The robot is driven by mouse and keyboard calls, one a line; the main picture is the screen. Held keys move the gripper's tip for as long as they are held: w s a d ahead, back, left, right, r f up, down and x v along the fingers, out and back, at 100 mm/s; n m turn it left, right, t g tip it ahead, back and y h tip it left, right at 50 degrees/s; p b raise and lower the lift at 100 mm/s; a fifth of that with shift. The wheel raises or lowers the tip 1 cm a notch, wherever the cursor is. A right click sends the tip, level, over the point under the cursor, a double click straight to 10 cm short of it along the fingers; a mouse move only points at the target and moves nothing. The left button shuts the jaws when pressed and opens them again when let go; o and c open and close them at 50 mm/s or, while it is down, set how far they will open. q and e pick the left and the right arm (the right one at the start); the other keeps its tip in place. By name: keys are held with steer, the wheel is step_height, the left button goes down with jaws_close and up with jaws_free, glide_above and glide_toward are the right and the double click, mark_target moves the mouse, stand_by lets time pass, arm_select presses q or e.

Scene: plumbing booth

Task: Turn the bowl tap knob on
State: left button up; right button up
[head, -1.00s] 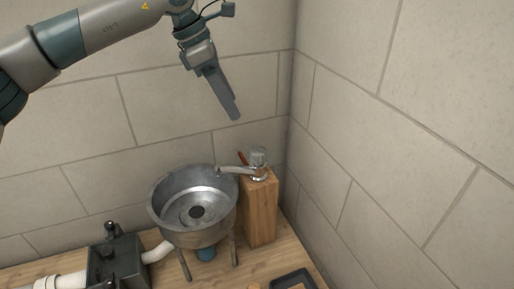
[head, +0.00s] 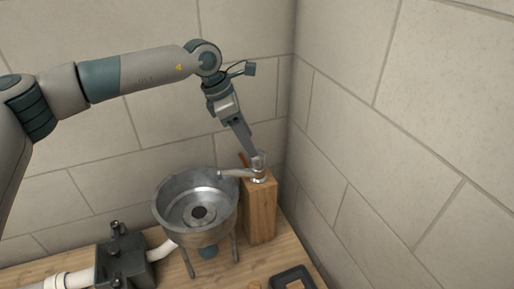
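The metal bowl (head: 166,212) stands on legs on the wooden bench. The chrome tap (head: 236,174) is mounted on an upright wooden block (head: 260,212) beside the bowl, and its spout points left over the bowl's rim. The tap knob (head: 261,162) is on top of the tap and is partly hidden by my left gripper. My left gripper (head: 251,150) points down, its fingertips right at the knob in the picture. I cannot tell whether they touch it, nor how far apart the fingers are. My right gripper is not in view.
A red-orange lever (head: 243,159) shows just left of the knob. A dark box-like fitting (head: 122,262) with white pipe (head: 70,280) stands at the lower left. A dark tray (head: 291,278) lies at the bottom. Tiled walls meet in a corner close behind the tap.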

mark_target(258, 159)
arm_select(q)
steer(key=p+x, duration=0.2)
steer(key=x, duration=0.3)
steer(key=shift+d+f, duration=0.1)
steer(key=shift+p+x, duration=0.45)
steer(key=shift+x, duration=0.45)
steer(key=c, duration=1.1)
